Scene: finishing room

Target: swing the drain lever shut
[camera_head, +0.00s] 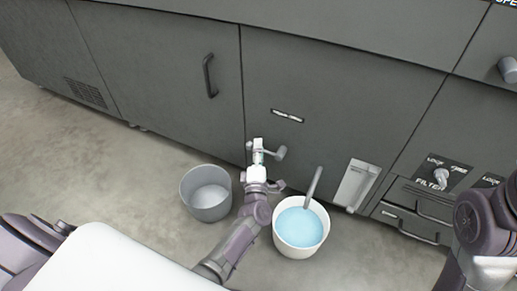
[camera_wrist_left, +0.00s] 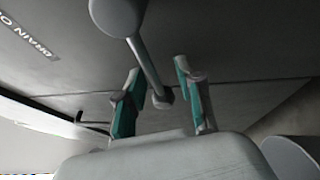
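The drain lever (camera_head: 280,152) is a grey rod with a rounded knob on the front of the dark grey cabinet. In the left wrist view its knob (camera_wrist_left: 117,16) is at the top, and its rod slants down to a small mount between the fingers. My left gripper (camera_head: 258,147) is at the lever, close to the cabinet front. In the left wrist view its green-padded fingers (camera_wrist_left: 158,75) stand apart on either side of the lower rod, with visible gaps. My right arm shows at the right edge; its gripper is out of view.
A grey bucket (camera_head: 207,193) stands left of my left forearm. A white bucket (camera_head: 302,248) with blue liquid stands right of it, and a grey rod or pipe (camera_head: 313,188) rises above it. A label (camera_wrist_left: 28,38) reading "DRAIN O…" is on the cabinet. Open floor lies left.

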